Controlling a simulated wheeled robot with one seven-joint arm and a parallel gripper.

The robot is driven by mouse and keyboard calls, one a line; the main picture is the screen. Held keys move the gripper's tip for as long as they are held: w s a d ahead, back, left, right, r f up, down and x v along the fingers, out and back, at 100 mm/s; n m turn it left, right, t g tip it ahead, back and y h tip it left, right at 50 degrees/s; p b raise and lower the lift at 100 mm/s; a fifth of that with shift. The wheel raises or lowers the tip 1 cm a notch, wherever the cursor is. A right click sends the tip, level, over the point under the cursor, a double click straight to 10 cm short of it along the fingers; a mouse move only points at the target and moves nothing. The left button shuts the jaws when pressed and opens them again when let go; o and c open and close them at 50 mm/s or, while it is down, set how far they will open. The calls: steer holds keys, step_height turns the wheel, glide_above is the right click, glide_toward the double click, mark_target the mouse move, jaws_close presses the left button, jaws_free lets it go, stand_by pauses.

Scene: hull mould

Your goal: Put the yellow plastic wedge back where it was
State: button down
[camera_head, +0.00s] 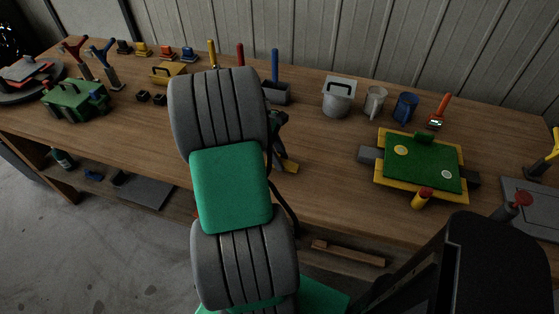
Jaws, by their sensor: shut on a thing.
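My gripper (279,155) shows only in part, just right of my grey and green arm, over the middle of the wooden bench. My arm hides the left side of the gripper and part of the wedge.
On the bench (330,192), a green and yellow mould (420,166) lies at right. A grey bucket (338,98), a grey mug (375,102) and a blue mug (405,108) stand behind. A green block-shaped fixture (72,100) is at left. The bench right of my gripper is clear.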

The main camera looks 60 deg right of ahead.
steer(key=shift+f, duration=0.4)
steer(key=shift+f, duration=0.1)
steer(key=c, duration=1.1)
jaws_free()
steer(key=d+p+v, duration=0.1)
steer(key=p+v, duration=0.2)
steer(key=v, duration=0.9)
steer(key=w+a+r+t+h, duration=0.2)
steer(key=w+a+r+t, duration=0.1)
steer(key=w+a, duration=0.7)
steer(key=a+m+t+y, duration=0.1)
steer(key=a+t, duration=0.4)
steer(key=a, duration=2.3)
steer(key=shift+f+m+y, duration=0.15)
steer(key=shift+m+y, duration=0.15)
steer(key=shift+y, duration=0.6)
